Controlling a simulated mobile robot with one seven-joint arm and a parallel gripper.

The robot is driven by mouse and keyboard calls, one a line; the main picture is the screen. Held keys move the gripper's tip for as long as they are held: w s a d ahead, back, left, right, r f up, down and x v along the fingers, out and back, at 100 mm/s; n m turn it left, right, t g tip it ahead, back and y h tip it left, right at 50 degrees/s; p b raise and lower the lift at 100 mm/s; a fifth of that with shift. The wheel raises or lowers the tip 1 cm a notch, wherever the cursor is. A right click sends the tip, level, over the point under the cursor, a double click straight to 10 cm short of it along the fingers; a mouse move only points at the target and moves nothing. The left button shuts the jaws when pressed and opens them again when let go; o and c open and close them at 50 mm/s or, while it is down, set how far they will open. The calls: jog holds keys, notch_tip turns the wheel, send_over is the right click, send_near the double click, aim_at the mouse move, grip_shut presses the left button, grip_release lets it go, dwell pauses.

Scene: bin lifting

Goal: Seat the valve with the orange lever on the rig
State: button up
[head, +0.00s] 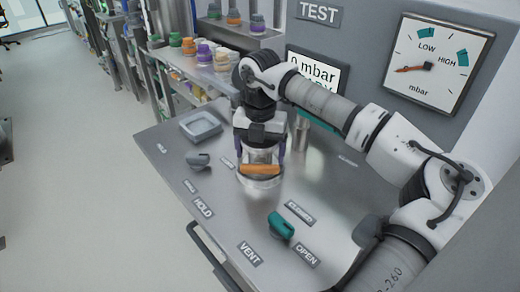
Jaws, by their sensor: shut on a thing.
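The valve's orange lever (261,169) shows at the middle of the metal table, below my gripper (260,152). The valve's pale body is around and above the lever, between the two purple-sided fingers. My gripper points down and is shut on the valve. A round, clear or shiny base (262,183) shows just under the lever. I cannot tell whether the valve touches it or is held slightly above, as the fingers and lever hide the join.
A grey tray (201,126) sits at the table's back left. A grey knob (198,160) and a teal handle (281,226), beside CLOSED and OPEN labels, stand on the table. A metal post (301,135) is behind my gripper. The gauge (437,65) needle points left. Shelves (205,68) hold coloured valves.

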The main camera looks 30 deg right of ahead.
jog(key=o, duration=1.5)
jog(key=shift+o, duration=0.3)
jog(key=shift+r+p, duration=2.3)
jog(key=shift+r, duration=2.25)
